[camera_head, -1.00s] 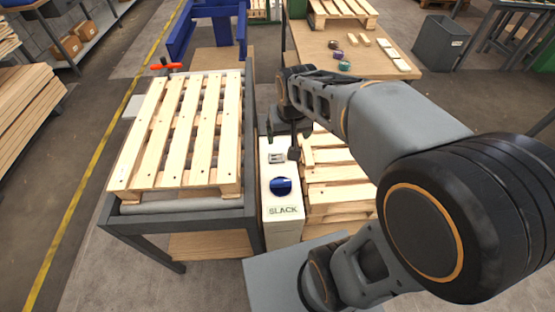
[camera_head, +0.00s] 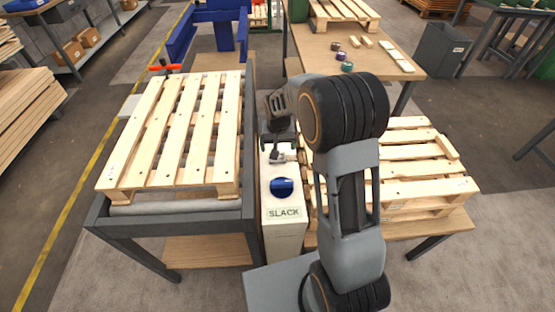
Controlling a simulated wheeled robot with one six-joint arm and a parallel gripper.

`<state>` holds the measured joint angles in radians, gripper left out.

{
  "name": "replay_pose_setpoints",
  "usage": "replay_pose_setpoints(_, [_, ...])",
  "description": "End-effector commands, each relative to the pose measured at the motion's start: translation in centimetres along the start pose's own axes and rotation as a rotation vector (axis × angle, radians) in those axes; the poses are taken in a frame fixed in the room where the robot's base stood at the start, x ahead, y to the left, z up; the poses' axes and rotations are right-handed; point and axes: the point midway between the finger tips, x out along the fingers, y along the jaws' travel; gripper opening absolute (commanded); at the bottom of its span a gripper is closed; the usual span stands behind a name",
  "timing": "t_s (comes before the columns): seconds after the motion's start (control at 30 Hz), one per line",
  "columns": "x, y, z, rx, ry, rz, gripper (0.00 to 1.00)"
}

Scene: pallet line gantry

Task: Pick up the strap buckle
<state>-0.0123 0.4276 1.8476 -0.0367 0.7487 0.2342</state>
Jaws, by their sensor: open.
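The strap buckle (camera_head: 277,158) is a small grey metal piece on the top of a white stand (camera_head: 284,236) labelled SLACK. It lies behind the round blue piece on the same top. My gripper (camera_head: 279,147) is at the far part of the stand top, pointing down right at the buckle. Its jaws are open, and it partly hides the buckle. I cannot tell whether the fingers touch the buckle.
The round blue piece (camera_head: 282,187) sits just in front. A slatted wooden pallet (camera_head: 170,143) lies on a grey-framed conveyor at the left. More pallets (camera_head: 420,170) are stacked at the right. A wooden table (camera_head: 370,60) with small rolls stands behind.

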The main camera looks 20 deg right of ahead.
Motion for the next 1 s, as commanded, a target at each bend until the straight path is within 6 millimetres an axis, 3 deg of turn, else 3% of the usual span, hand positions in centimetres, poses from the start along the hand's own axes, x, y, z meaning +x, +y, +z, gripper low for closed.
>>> replay_pose_setpoints(0.27, [1.7, 0.0, 0.1, 0.0, -0.001, 0.0, 0.94])
replay_pose_setpoints(0.6, [5.9, -0.2, 0.2, 0.0, -0.002, 0.0, 0.94])
replay_pose_setpoints(0.93, [6.5, -0.2, 0.2, 0.0, 0.0, 0.0, 0.94])
replay_pose_setpoints(1.0, [6.5, -0.2, 0.2, 0.0, 0.0, 0.0, 0.89])
